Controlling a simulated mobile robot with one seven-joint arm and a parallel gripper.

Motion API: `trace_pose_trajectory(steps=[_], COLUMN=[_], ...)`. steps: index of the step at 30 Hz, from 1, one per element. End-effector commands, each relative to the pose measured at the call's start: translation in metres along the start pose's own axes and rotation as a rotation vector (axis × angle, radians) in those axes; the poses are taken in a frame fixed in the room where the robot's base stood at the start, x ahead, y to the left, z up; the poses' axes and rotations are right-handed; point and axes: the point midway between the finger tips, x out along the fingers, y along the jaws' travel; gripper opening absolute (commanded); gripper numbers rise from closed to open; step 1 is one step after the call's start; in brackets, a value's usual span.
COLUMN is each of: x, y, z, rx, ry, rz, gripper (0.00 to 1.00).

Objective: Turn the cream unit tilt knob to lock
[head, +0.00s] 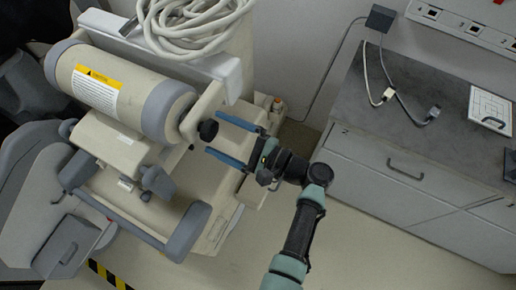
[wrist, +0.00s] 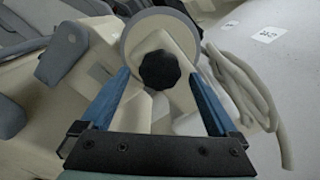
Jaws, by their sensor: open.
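The cream unit (head: 138,98) fills the left of the head view, with a cylindrical body, grey end bands and a yellow warning label. Its black lobed tilt knob (head: 208,130) sits on the arm at the cylinder's right end. In the wrist view the knob (wrist: 159,70) is centred ahead. My gripper (head: 222,138) points left at the knob, its two blue fingers open and apart. In the wrist view the fingers of my gripper (wrist: 162,88) lie to either side of the knob, with clear space between them and it. I cannot tell the exact depth gap.
Coiled pale cable (head: 190,25) lies on top of the unit. A grey handle bar (head: 188,232) sticks out below the knob. A grey-topped cabinet (head: 420,125) stands at the right. Bare floor (head: 345,230) lies between it and the unit.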

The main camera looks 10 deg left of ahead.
Motion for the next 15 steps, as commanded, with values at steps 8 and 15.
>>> trace_pose_trajectory(steps=[8,15], x=[-0.064,-0.099], y=[0.002,0.001], z=[-0.004,-0.002], rx=[-0.002,0.001], ry=[0.005,0.002], rz=[-0.005,-0.002], gripper=[0.95,0.95])
